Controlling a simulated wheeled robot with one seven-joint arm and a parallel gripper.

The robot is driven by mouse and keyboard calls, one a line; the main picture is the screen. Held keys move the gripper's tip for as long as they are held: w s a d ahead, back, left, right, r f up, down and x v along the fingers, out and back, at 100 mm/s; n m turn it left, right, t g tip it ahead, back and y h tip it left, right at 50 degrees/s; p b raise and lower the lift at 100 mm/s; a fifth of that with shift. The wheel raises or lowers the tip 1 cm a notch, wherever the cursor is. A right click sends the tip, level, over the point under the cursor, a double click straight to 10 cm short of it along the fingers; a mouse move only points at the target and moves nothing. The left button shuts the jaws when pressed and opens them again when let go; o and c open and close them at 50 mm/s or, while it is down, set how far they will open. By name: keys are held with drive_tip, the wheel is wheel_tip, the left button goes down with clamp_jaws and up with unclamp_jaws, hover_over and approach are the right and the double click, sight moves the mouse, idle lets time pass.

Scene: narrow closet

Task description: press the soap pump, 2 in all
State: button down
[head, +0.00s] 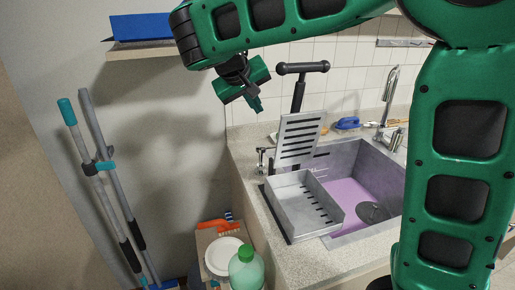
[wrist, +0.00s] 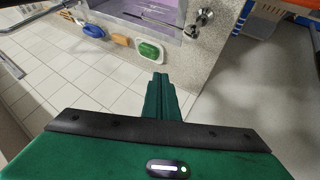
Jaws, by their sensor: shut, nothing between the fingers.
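A small metal fixture, which looks like the soap pump (head: 262,158), stands upright at the left corner of the counter, left of the sink. It also shows near the top of the wrist view (wrist: 203,17). My gripper (head: 257,105) is shut and empty. It hangs in the air above the counter's left end and is apart from the pump. In the wrist view, the closed fingers of my gripper (wrist: 160,82) point up toward a green soap bar in a white dish (wrist: 149,50), left of the pump.
A grey sink (head: 355,190) has a metal drying rack (head: 305,203) at its left. A dark T-shaped handle (head: 301,68) rises behind the rack. A faucet (head: 388,98) stands at the back right. A shelf with a blue box (head: 140,27) and mops (head: 95,165) are left. A green bottle (head: 246,270) stands low in front.

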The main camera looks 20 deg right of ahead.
sight(259, 148)
drive_tip(key=shift+s+d+f+m+h, duration=0.2)
drive_tip(key=shift+s+d+m+h, duration=0.1)
drive_tip(key=shift+d+m+h, duration=0.15)
drive_tip(key=shift+a, duration=0.15)
drive_tip(key=shift+f, duration=4.45)
drive_tip(key=shift+f, duration=0.1)
drive_tip(key=shift+s+f, duration=0.1)
drive_tip(key=shift+f, duration=0.15)
